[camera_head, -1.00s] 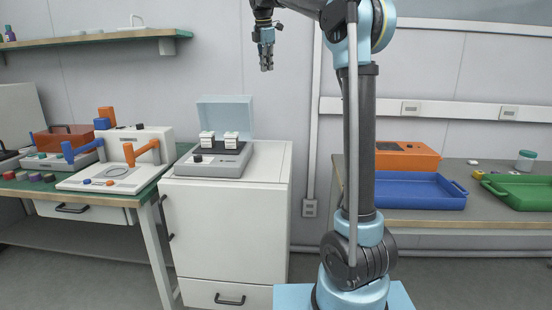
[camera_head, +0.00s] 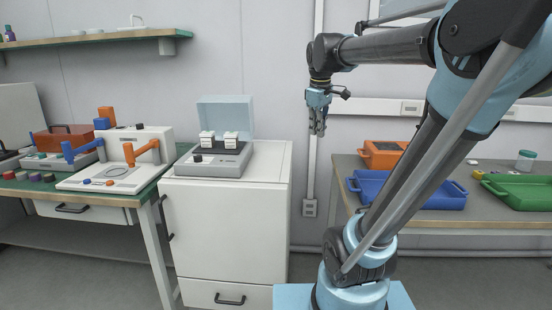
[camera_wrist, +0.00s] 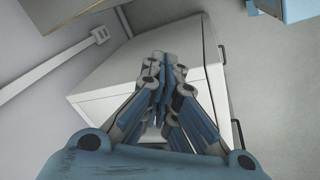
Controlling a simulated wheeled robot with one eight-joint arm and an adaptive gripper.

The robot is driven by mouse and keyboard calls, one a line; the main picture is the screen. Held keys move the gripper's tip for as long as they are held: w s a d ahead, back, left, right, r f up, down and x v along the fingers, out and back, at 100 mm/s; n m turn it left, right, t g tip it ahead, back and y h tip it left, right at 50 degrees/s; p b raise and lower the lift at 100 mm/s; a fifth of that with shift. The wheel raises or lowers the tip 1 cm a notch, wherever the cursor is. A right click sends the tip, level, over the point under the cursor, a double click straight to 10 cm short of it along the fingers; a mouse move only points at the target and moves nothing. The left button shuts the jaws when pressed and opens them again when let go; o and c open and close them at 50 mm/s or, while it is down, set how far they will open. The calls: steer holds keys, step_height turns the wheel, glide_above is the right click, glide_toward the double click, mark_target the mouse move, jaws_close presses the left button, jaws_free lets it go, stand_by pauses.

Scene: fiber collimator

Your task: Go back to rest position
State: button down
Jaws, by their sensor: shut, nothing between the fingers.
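My gripper (camera_head: 318,124) hangs pointing down in front of the back wall, right of the white cabinet and well above the floor. Its fingers are closed together with nothing between them. In the wrist view my gripper (camera_wrist: 166,62) shows its fingertips meeting, with the white cabinet (camera_wrist: 95,100) behind them. My arm reaches up from its light blue base and leans to the right, with the forearm running back left to the gripper.
A grey device (camera_head: 214,160) with an open light blue lid stands on the white cabinet (camera_head: 228,225). A green-topped bench (camera_head: 40,187) is at left. At right, a table (camera_head: 420,220) holds a blue tray (camera_head: 440,200), a green tray (camera_head: 525,192) and an orange box (camera_head: 381,154).

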steer(key=s+d+f+m, duration=0.2)
steer(key=s+f+m, duration=0.3)
steer(key=s+f, duration=0.5)
steer(key=s+d+f+m, duration=0.3)
steer(key=s+f+m, duration=0.2)
steer(key=s+f, duration=0.5)
steer(key=s+x, duration=0.1)
steer(key=x, duration=0.4)
steer(key=shift+f, duration=0.2)
steer(key=shift+a, duration=0.15)
steer(key=shift+w+f, duration=0.2)
steer(key=shift+w, duration=0.2)
